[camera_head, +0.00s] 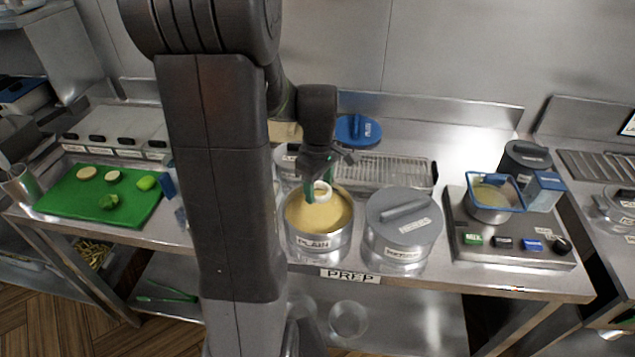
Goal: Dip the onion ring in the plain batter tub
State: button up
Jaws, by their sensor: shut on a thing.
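The onion ring (321,191) is a pale ring held at the tip of my gripper (318,178). My gripper points down and is shut on it. The plain batter tub (318,246) is a metal tub labelled PLAIN, with no lid on, full of yellowish batter (318,215). The ring shows against the far part of the batter, over the tub's opening. I cannot tell whether its lower edge touches the batter. My arm hides part of the counter left of the tub.
A second tub (398,250) with a grey lid stands right of the plain tub. A blue lid (357,130) lies behind, near a wire rack (385,172). A green board (95,195) is at left. A fryer unit (510,230) with a blue-rimmed basket (493,193) is at right.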

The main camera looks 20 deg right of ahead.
aim_at(319, 223)
notch_tip(319, 223, down, 10)
jog(key=b, duration=0.7)
jog(key=shift+f, duration=0.1)
jog(key=shift+a, duration=0.1)
jog(key=shift+a, duration=0.2)
jog(key=shift+d, duration=0.6)
jog(key=shift+a, duration=0.6)
jog(key=shift+d, duration=0.3)
